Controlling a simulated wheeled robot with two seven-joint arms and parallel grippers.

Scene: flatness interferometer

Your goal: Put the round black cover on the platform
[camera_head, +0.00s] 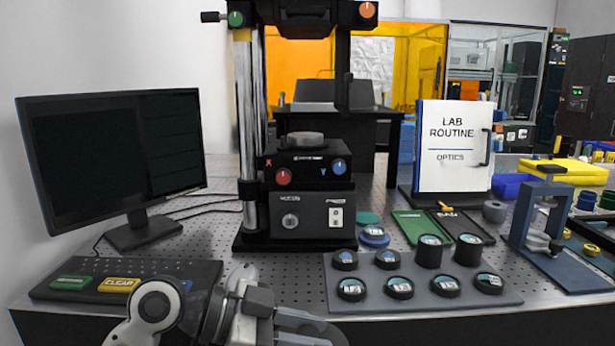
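The interferometer stage (300,160), a black block with red and blue knobs, stands on the instrument in the middle. A dark grey round disc (305,139) rests on its top; I cannot tell if this is the platform or a cover. A grey tray (415,304) at front right holds several round black pieces, such as a low one (351,288) and two taller black cylinders (430,251) (467,249). Which piece is the round black cover is unclear. My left gripper (305,327) is low at the bottom edge, left of the tray, partly cut off; its opening is unclear. My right gripper is not in view.
A monitor (110,150) and a button panel (190,274) stand at left. The instrument's silver column (247,130) rises left of the stage. A sign (453,145) stands behind the tray, and a blue fixture (537,220) stands to its right. A strip of bare perforated table (270,268) lies before the instrument.

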